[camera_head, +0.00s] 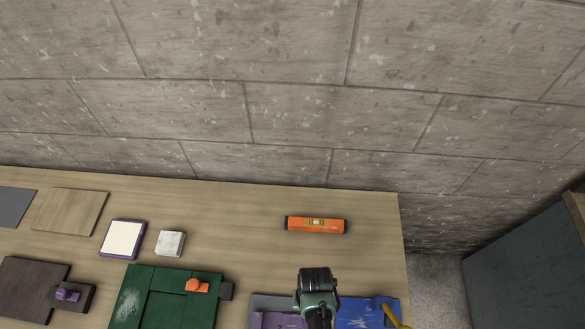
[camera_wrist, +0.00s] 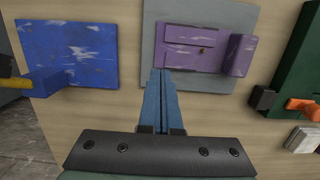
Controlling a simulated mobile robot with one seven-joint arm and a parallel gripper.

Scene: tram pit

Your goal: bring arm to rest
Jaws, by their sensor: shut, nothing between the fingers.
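My gripper (camera_wrist: 163,72) shows in the wrist view with its two blue fingers together and nothing between them. It is above the tabletop, in front of a purple panel (camera_wrist: 200,40) on a grey backing plate. A blue panel (camera_wrist: 68,52) with worn paint and a yellow handle lies to the left in that view. In the head view my arm's end (camera_head: 318,285) shows at the bottom, between the purple and blue panels. The fingertips are hidden in the head view.
The wooden table (camera_head: 250,205) holds an orange spirit level (camera_head: 316,225), a white block (camera_head: 170,243), a purple-framed white pad (camera_head: 122,239), and a green panel (camera_head: 165,300) with an orange knob. A block wall stands behind. A dark cabinet (camera_head: 525,260) is at right.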

